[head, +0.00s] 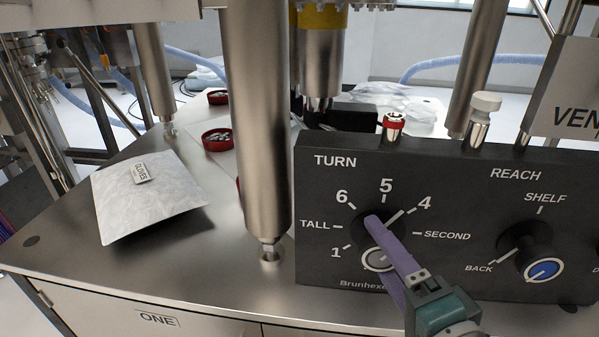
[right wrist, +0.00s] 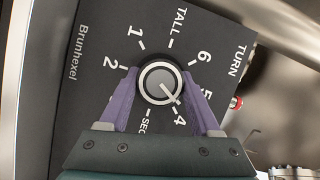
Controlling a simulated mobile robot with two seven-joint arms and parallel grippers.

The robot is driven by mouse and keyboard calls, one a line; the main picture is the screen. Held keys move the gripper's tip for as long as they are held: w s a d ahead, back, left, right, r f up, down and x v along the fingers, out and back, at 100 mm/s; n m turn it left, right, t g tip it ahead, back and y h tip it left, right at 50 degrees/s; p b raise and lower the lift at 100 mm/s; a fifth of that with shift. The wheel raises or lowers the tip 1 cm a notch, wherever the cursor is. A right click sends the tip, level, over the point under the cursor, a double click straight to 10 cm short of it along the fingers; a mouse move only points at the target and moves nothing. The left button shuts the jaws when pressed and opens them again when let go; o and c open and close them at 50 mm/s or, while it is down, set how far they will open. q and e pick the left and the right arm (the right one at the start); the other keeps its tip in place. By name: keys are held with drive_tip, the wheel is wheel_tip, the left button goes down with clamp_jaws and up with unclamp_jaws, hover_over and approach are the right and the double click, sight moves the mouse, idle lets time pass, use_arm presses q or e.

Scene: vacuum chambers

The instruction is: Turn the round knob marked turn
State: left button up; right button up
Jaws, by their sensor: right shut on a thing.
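The round knob marked TURN (head: 380,259) is on the left part of the black panel (head: 325,262). It has a dark body and a grey cap, and labels such as TALL, 6, 5, 4 and SECOND ring it. In the right wrist view the knob (right wrist: 160,82) shows a pointer line aimed at 4. My right gripper (right wrist: 160,78) is shut on the knob, with one purple finger on each side of its rim. In the head view the right gripper (head: 376,238) covers part of the knob and dial. My left gripper is not in view.
A second knob marked REACH, with a blue cap (head: 543,270), sits to the right on the panel. A thick steel column (head: 258,120) stands just left of the panel. A glove packet (head: 145,195) and red dishes (head: 217,139) lie on the steel table (head: 195,255).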

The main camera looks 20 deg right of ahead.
drive_tip(key=n+p, duration=0.1)
drive_tip(key=p, duration=0.1)
drive_tip(key=n+g+p, duration=0.1)
drive_tip(key=shift+r+n+p, duration=0.3)
drive_tip(key=shift+n+p, duration=0.1)
drive_tip(key=shift+f+n+g+h+p, duration=0.15)
drive_tip(key=shift+n+g+h+p, duration=0.15)
drive_tip(key=shift+n+g+p, duration=0.45)
drive_tip(key=shift+n+p, duration=0.25)
drive_tip(key=shift+p, duration=0.15)
drive_tip(key=shift+f, duration=0.1)
drive_tip(key=o, duration=1.4)
drive_tip(key=shift+c, duration=0.2)
